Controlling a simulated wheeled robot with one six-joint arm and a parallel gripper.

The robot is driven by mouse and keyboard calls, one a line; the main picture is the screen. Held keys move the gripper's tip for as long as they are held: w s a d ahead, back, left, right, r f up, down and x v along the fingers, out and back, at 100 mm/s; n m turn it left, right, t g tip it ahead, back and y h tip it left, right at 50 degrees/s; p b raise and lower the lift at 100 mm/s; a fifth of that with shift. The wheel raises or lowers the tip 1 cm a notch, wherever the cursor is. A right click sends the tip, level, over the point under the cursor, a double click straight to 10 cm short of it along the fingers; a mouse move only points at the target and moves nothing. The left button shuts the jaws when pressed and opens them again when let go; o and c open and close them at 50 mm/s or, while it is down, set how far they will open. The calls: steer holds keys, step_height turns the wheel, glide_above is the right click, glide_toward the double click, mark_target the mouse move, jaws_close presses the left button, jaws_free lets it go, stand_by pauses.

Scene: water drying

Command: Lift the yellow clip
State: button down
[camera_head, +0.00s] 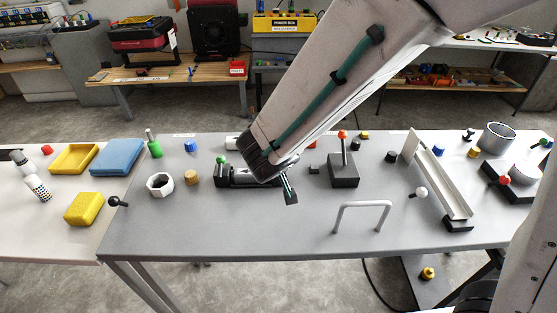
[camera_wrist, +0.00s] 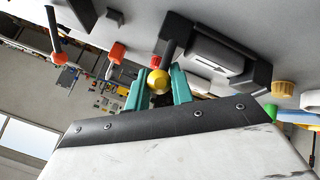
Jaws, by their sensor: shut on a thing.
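The yellow clip shows in the wrist view as a yellow ball knob (camera_wrist: 159,81) on the end of a dark stem. My gripper (camera_wrist: 159,86) has its two teal fingers shut on this knob, one on each side. The stem runs up beside a black fixture (camera_wrist: 205,48), which also shows in the head view (camera_head: 238,180). In the head view, my gripper (camera_head: 288,187) reaches down over the fixture's right end, and my arm hides the yellow knob there. I cannot tell whether the stem is raised.
A grey handle (camera_head: 362,206) is nearer the front. The grey table (camera_head: 220,225) is clear at front left.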

steer(key=shift+s+d+f, duration=0.1)
steer(key=shift+f, duration=0.1)
steer(key=c, duration=1.3)
jaws_free()
steer(key=shift+r, duration=0.2)
steer(key=shift+s+r, duration=0.25)
steer(key=v, duration=0.7)
steer(key=shift+f, duration=0.1)
